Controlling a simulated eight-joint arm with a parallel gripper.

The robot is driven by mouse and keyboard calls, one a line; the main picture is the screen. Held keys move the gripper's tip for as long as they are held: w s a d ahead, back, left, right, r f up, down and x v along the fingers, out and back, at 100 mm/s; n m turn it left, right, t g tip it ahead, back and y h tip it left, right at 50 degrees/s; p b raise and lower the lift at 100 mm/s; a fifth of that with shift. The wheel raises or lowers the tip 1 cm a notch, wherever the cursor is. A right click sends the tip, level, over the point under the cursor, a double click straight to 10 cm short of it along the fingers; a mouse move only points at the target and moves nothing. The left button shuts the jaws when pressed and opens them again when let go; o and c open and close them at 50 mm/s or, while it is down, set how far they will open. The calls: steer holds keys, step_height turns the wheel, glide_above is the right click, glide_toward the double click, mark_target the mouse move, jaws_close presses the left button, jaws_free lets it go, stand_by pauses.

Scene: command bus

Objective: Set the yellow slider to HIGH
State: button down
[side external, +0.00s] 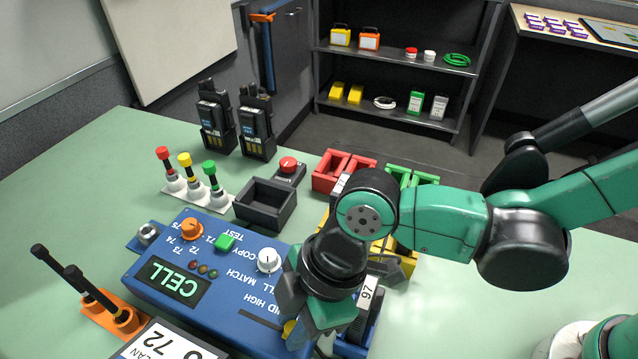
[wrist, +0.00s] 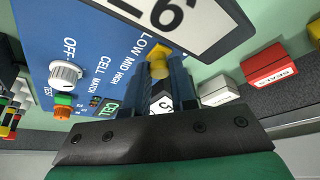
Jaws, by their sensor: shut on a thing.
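The blue control panel (side external: 150,285) lies on the green bench. The yellow slider knob (wrist: 157,52) shows in the wrist view at my fingertips, on the panel beside the printed words LOW, MID and HIGH. It appears nearest to LOW, but its exact position along the slot is hard to tell. My gripper (wrist: 166,68) is shut on the knob, with one dark finger at each side. In the side view my gripper (side external: 298,332) points down at the panel's near right part and hides most of the knob (side external: 290,328).
A white knob (side external: 268,261), a green button (side external: 226,242) and an orange knob (side external: 191,229) stand up from the panel. A dark open box (side external: 265,203) is behind it. A plate numbered 97 (side external: 367,293) stands close beside my gripper. The bench's far left is clear.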

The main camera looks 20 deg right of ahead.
mark_target(235, 315)
steer(key=w+a, duration=0.4)
steer(key=shift+w+a, duration=0.3)
steer(key=shift+w, duration=0.05)
steer(key=c, duration=0.7)
jaws_free()
steer(key=shift+v, duration=2.85)
steer(key=shift+d, duration=0.15)
